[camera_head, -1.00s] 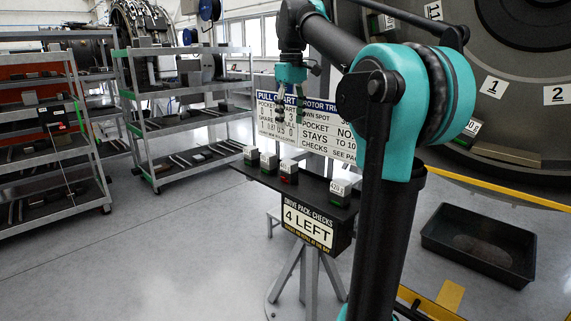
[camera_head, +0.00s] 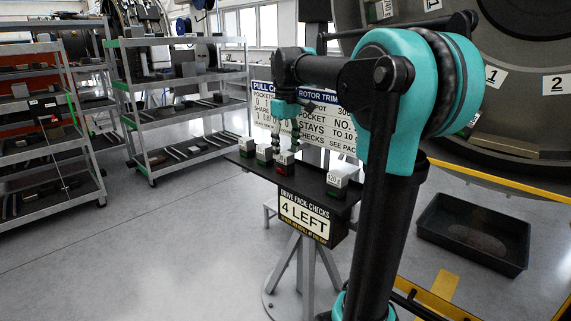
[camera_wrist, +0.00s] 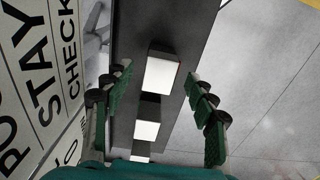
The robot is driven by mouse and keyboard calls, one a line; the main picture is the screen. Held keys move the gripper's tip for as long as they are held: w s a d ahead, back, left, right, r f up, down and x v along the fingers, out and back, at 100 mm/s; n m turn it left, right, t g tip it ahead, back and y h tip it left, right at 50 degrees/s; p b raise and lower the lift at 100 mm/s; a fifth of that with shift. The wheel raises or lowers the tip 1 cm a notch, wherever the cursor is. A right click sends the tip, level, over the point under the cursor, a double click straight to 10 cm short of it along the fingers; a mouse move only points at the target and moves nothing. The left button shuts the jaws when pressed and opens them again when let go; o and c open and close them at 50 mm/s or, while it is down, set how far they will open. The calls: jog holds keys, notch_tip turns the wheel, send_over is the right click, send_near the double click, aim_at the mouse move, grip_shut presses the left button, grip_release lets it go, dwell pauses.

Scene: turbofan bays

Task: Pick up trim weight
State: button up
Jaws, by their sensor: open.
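Several trim weights with white tops stand in a row on a narrow dark shelf (camera_head: 312,187). One has a red lower part (camera_head: 283,168); a green one (camera_head: 264,156) and a dark one (camera_head: 247,149) are to its left. My gripper (camera_head: 286,145) is open and empty, pointing down just above the red weight. In the wrist view my gripper's fingers (camera_wrist: 158,82) are spread on both sides of the nearest weight (camera_wrist: 160,74), which shows a reddish edge. Contact cannot be told.
A sign board (camera_head: 318,122) stands close behind the shelf. A "4 LEFT" display (camera_head: 305,219) hangs on its front. The floor at the left front is clear.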

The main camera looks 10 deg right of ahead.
aim_at(286, 153)
jog(key=shift+w+f, duration=0.1)
jog(key=shift+f, duration=2.25)
grip_shut()
